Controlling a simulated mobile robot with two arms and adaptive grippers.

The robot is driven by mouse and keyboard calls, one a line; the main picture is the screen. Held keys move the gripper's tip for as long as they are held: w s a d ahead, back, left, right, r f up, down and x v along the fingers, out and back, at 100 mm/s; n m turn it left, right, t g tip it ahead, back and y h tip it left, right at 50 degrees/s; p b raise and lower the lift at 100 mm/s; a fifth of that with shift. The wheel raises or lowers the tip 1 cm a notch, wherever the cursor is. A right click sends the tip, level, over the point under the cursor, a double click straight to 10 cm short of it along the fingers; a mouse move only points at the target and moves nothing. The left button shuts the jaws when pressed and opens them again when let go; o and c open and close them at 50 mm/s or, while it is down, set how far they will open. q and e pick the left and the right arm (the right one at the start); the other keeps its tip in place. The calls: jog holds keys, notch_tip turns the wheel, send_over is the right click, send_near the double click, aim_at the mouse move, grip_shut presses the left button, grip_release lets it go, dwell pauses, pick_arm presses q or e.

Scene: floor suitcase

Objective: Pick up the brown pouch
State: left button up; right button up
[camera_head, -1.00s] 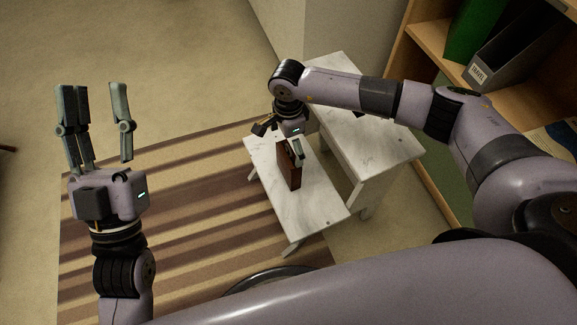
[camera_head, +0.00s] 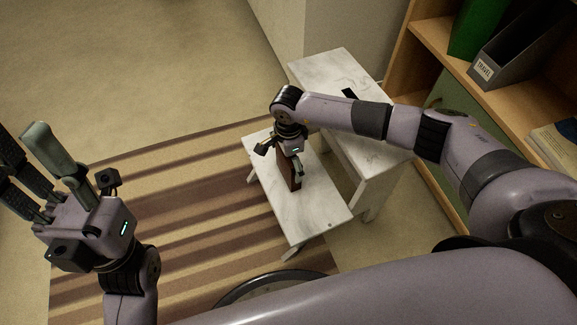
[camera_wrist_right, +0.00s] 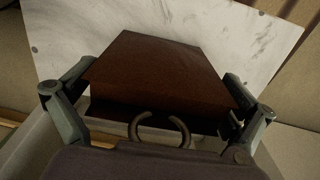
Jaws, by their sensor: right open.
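The brown pouch (camera_head: 289,178) stands upright on the low white marble-topped bench (camera_head: 318,208). Its upper part is hidden by my right gripper (camera_head: 291,164) in the head view. In the right wrist view the pouch (camera_wrist_right: 160,72) lies between the two spread fingers of my right gripper (camera_wrist_right: 156,85), one at each side. I cannot tell whether either finger touches it. My left gripper (camera_head: 22,142) is at the far left of the head view, open and empty, well away from the pouch.
A taller white marble-topped table (camera_head: 338,72) stands right behind the bench, with a small dark object (camera_head: 349,95) on it. A wooden shelf (camera_head: 437,72) with a grey file box (camera_head: 512,48) is at the right. A striped rug (camera_head: 190,190) covers open floor at the left.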

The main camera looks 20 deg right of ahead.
jog(key=shift+f, duration=0.1)
jog(key=shift+c, duration=0.5)
jog(key=c, duration=1)
